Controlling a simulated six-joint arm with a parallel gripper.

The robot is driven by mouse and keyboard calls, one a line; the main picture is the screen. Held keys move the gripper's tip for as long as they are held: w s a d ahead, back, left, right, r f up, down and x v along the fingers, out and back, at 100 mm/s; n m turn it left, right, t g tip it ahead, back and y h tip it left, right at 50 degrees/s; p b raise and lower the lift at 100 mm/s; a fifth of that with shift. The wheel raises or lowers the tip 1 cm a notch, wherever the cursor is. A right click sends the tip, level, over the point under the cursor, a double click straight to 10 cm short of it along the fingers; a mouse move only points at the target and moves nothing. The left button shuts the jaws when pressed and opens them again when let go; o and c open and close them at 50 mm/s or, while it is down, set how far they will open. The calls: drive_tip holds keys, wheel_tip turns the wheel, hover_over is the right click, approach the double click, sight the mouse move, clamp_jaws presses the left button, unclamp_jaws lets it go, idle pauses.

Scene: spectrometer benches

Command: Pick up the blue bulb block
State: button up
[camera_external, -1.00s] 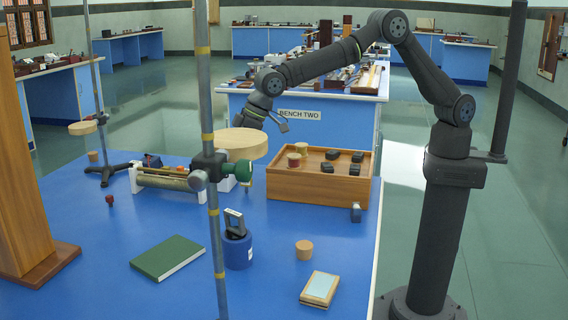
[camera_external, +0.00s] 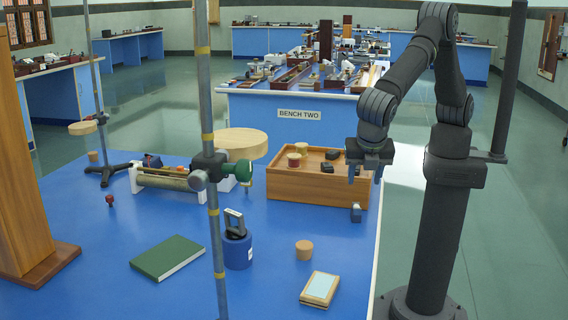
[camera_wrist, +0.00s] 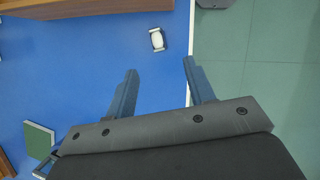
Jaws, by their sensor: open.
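The blue bulb block (camera_external: 356,212) is a small upright block on the blue bench top, close to the tray's front right corner and the bench's right edge. In the wrist view I take the small block with a pale rounded top and dark ends (camera_wrist: 157,39) to be it, lying ahead of the fingertips, near the middle. My gripper (camera_external: 365,174) hangs above the block with its fingers pointing down and apart. It also shows open and empty in the wrist view (camera_wrist: 160,69), clear of the block.
The wooden tray (camera_external: 300,191) with dark pieces and round pots stands beside the block. A cork (camera_external: 304,251), a framed plate (camera_external: 320,288), a blue cylinder with a handle (camera_external: 238,252) and a green book (camera_external: 167,257) lie nearer. Bare bench surrounds the block's front.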

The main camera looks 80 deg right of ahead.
sight(357, 205)
drive_tip(key=x, duration=1.3)
drive_tip(key=shift+w+a, duration=0.15)
drive_tip(key=shift+w, duration=0.1)
drive_tip(key=c, duration=1.1)
